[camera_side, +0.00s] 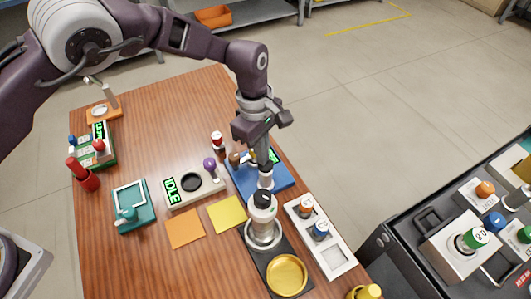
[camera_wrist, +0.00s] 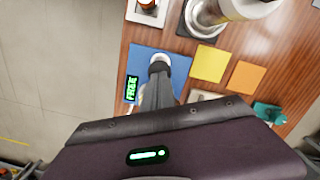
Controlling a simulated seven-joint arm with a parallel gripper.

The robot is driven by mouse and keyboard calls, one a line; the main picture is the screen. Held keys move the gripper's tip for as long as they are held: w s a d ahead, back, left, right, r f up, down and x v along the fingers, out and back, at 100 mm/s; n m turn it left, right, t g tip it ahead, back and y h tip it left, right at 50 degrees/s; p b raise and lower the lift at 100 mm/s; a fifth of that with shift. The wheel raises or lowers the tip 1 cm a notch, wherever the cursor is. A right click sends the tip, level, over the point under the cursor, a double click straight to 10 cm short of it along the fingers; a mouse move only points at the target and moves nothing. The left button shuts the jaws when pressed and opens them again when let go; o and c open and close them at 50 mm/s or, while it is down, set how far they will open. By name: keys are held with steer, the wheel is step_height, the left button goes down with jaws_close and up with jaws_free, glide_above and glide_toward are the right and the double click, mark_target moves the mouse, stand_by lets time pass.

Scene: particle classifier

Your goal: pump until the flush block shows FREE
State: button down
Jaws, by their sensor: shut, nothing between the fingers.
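The blue flush block (camera_side: 243,182) lies on the wooden table under my gripper (camera_side: 264,163). It also shows in the wrist view (camera_wrist: 177,66). Its green-lit display (camera_wrist: 132,88) appears to read FREE in the wrist view, in small turned letters. In the side view my arm partly covers this display (camera_side: 274,157). A white, round-topped pump part (camera_wrist: 159,59) stands on the block right at my fingertips. My gripper is shut and points down, with nothing held between the fingers. I cannot tell whether the fingertips touch the pump part.
A white-grey bottle (camera_side: 262,222) stands close in front, on a dark tray with a gold dish (camera_side: 287,275). A white rack (camera_side: 325,245) holds capped vials at right. Yellow (camera_side: 227,214) and orange (camera_side: 185,229) pads and an IDLE unit (camera_side: 207,189) lie left.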

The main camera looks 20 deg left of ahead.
steer(key=a, duration=0.2)
steer(key=w+a+r, duration=0.1)
steer(key=shift+r, duration=0.1)
step_height(320, 180, up, 7)
steer(key=shift+a, duration=0.35)
steer(key=shift+w, duration=0.1)
stand_by(1.0)
